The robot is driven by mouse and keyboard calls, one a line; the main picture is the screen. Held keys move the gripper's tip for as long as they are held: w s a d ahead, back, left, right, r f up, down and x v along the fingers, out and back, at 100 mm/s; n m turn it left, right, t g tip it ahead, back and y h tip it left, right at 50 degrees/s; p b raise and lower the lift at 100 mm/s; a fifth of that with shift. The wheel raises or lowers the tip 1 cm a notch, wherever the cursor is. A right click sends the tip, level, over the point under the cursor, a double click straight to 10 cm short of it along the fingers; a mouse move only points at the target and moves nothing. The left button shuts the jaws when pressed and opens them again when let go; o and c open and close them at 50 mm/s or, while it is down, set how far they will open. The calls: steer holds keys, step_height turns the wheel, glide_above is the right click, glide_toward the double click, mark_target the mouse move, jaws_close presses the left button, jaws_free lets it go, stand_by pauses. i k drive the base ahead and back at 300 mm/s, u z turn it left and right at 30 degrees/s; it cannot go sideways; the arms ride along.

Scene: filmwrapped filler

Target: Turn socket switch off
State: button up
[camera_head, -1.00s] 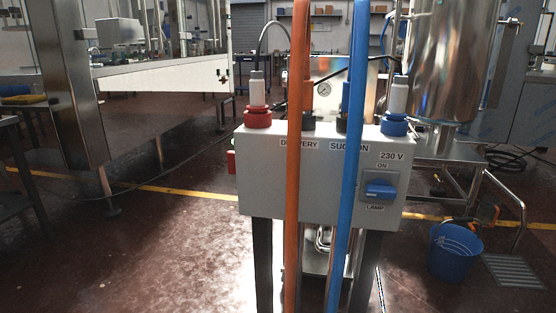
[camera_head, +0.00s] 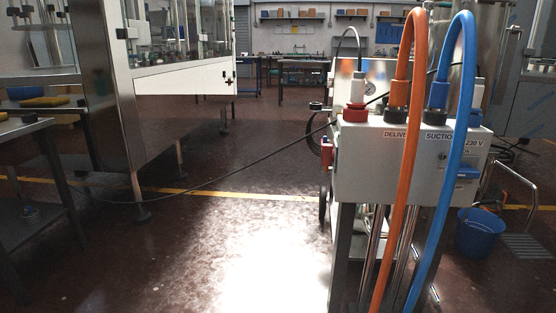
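The grey control box (camera_head: 375,175) stands on metal legs at the right of the head view. The blue socket switch (camera_head: 467,173) is on its front face at the right end, under the "230 V" label. The blue hose (camera_head: 447,190) hangs in front and partly covers the switch and its labels, so its setting cannot be told. The orange hose (camera_head: 404,180) hangs to the left of it. My gripper is not in view.
A steel machine cabinet (camera_head: 115,110) and a side table (camera_head: 35,170) stand at the left. A black cable (camera_head: 240,160) crosses the gap towards the box. The blue bucket (camera_head: 480,232) stands at the right. The floor (camera_head: 235,240) in the middle is largely clear.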

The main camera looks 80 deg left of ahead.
mark_target(328, 154)
steer(key=k, duration=0.25)
steer(key=u, duration=2.35)
steer(key=i, duration=1)
steer(key=k, duration=0.5)
steer(key=u, duration=1.15)
steer(key=i, duration=1.15)
steer(key=z, duration=1.25)
